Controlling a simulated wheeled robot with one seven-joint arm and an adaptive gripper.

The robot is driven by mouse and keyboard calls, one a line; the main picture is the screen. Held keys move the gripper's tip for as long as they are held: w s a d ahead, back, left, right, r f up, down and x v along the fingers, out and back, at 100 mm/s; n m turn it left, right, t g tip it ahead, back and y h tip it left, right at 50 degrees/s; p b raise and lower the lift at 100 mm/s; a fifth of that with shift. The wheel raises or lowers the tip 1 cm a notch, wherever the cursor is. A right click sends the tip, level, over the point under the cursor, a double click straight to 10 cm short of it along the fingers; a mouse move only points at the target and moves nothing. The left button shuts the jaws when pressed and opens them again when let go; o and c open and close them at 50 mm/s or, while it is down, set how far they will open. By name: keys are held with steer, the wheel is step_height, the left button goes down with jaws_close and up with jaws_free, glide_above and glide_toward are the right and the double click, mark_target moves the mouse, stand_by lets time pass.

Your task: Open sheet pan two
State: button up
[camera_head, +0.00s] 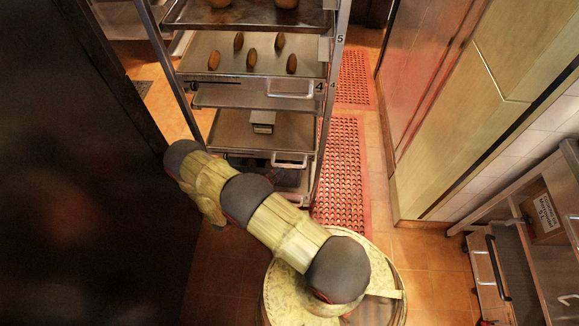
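A metal rack (157,45) holds several sheet pans one above another. Numbers 5 and 4 show on its right side; I cannot read a number 2, so I cannot tell which pan is sheet pan two. A lower pan (240,124) carries a small metal box (263,121). A light handle (289,160) shows below its front edge. The lowest levels are dark and partly hidden by my arm. My arm reaches from the lower middle up and left to the rack's lower left. My gripper is not visible; the arm's far end bends downward out of clear sight.
An upper pan (272,63) holds several brown oval items and has a handle (290,88). A dark panel (75,180) stands close on the left. Red perforated mats (342,175) lie right of the rack. A metal counter unit (535,255) stands at the right, with open tiled floor before it.

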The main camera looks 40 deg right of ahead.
mark_target(290, 165)
steer(key=shift+s+d+r+b, duration=0.1)
steer(key=shift+d+r+b, duration=0.15)
steer(key=shift+d, duration=0.9)
steer(key=shift+s+d+r+b, duration=0.15)
steer(key=shift+d+b, duration=0.1)
steer(key=shift+d, duration=0.95)
steer(key=shift+s+d+r+b, duration=0.15)
steer(key=shift+d+b, duration=0.1)
steer(key=shift+d, duration=0.9)
steer(key=shift+c, duration=0.6)
jaws_close()
